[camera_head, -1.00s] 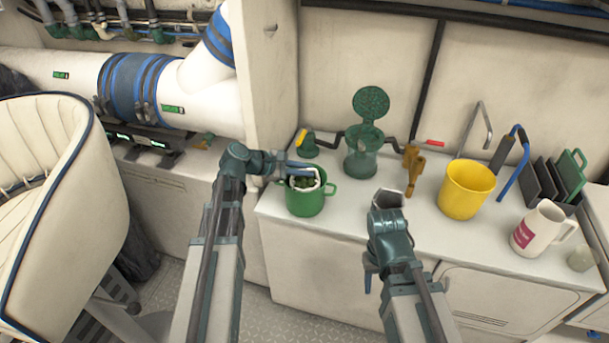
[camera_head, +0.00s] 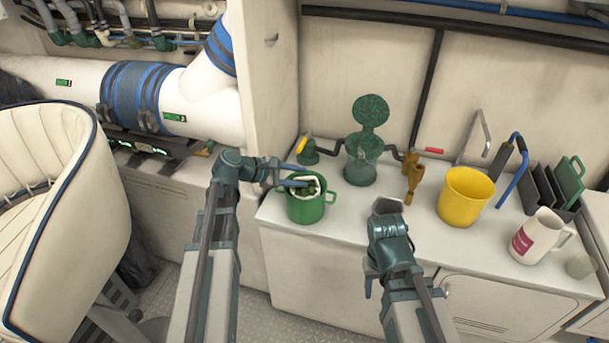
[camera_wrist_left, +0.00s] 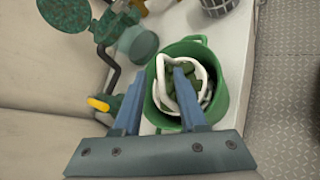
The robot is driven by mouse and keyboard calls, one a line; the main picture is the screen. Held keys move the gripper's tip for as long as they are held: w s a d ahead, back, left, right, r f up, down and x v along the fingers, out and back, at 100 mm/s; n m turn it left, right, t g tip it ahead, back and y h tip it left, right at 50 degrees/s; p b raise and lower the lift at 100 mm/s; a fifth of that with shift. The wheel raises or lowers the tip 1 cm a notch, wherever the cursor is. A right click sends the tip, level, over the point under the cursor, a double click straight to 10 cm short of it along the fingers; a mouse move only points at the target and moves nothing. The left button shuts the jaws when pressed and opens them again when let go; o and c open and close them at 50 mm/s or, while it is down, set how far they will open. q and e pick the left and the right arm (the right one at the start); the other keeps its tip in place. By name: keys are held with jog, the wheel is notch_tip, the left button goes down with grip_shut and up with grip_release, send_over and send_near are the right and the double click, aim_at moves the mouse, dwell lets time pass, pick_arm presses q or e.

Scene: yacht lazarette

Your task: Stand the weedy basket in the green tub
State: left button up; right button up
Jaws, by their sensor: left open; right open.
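The green tub (camera_head: 306,208) stands on the white counter, left of centre in the head view. The white-rimmed basket with dark green weed in it (camera_head: 313,187) is inside the tub; its floor contact is hidden. In the left wrist view the basket (camera_wrist_left: 205,82) shows within the tub's rim (camera_wrist_left: 222,98), its white band curving up near one finger. My left gripper (camera_head: 303,176) is over the tub with its blue fingers apart, one at the basket's opening and the other toward the tub's outer side. My right gripper (camera_head: 388,207) is open and empty above the counter's front edge.
A green strainer (camera_head: 361,172) stands behind the tub. An orange fitting (camera_head: 412,180), a yellow bucket (camera_head: 466,197), a white jug (camera_head: 537,236) and a rack of dark boards (camera_head: 556,188) stand to the right. The counter just right of the tub is clear.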

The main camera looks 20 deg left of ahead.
pick_arm(q)
jog(key=p+v, duration=0.4)
jog(key=v, duration=0.5)
jog(key=shift+s+a+r, duration=0.15)
jog(key=shift+s+a, duration=0.1)
jog(key=s+d+f+m+g+y, duration=0.1)
jog(key=s+d+f+m+g, duration=0.3)
jog(key=d, duration=0.3)
jog(key=s+d+f+m+g+y, duration=0.1)
jog(key=s+d+f+m+g, duration=0.15)
jog(key=d+m, duration=0.35)
jog(key=s+d+f+m+g+y, duration=0.1)
jog(key=s+d+f+m+y, duration=0.3)
jog(key=s+d+m+y, duration=0.4)
jog(key=s+m, duration=0.2)
jog(key=m, duration=0.2)
jog(key=shift+s+f+m, duration=0.2)
jog(key=shift+s+m, duration=0.1)
jog(key=shift+s, duration=0.1)
jog(key=shift+d+g, duration=0.15)
jog(key=shift+g, duration=0.1)
